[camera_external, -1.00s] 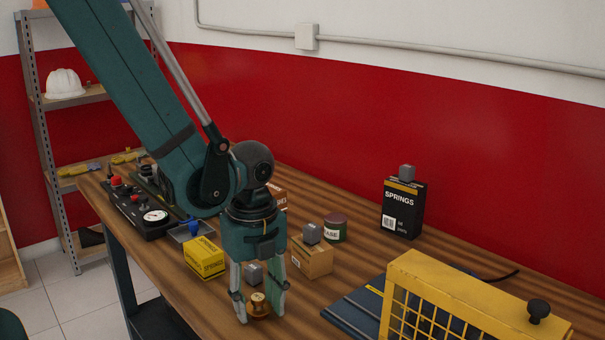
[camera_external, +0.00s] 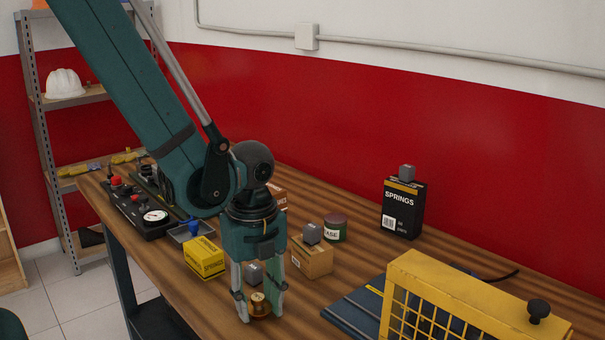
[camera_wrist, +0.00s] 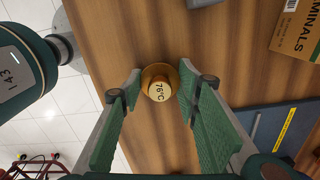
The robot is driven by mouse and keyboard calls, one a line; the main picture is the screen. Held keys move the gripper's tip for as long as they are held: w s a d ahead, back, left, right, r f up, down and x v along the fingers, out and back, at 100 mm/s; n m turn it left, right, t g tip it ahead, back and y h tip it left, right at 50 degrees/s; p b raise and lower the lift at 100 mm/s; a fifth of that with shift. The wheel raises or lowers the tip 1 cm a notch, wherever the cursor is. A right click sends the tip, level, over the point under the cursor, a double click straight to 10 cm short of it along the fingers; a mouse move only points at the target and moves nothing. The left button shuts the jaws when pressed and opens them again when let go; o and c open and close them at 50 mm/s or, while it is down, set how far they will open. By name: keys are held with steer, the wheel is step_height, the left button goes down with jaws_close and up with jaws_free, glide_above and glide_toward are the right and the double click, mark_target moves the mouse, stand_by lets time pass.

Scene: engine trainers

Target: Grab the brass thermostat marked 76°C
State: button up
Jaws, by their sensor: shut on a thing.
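The brass thermostat (camera_wrist: 159,85) is marked 76°C in the wrist view, a round cap on a wider flange. It also shows in the external view (camera_external: 258,303), standing at the front edge of the wooden table. My gripper (camera_external: 260,317) points straight down over it, with one finger on each side. In the wrist view, my gripper (camera_wrist: 159,92) has its fingertips at the left and right of the flange. It is shut on the thermostat, which appears still at table height. The contact points are partly hidden by the fingers.
A grey cube (camera_external: 254,272) sits just behind my fingers. A yellow springs box (camera_external: 206,258) stands to the left, a cardboard box (camera_external: 313,262) with a grey cube on top to the right.

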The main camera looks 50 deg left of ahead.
mark_target(259, 297)
steer(key=shift+r+p, duration=0.9)
steer(key=shift+r, duration=4.1)
steer(key=shift+w, duration=0.1)
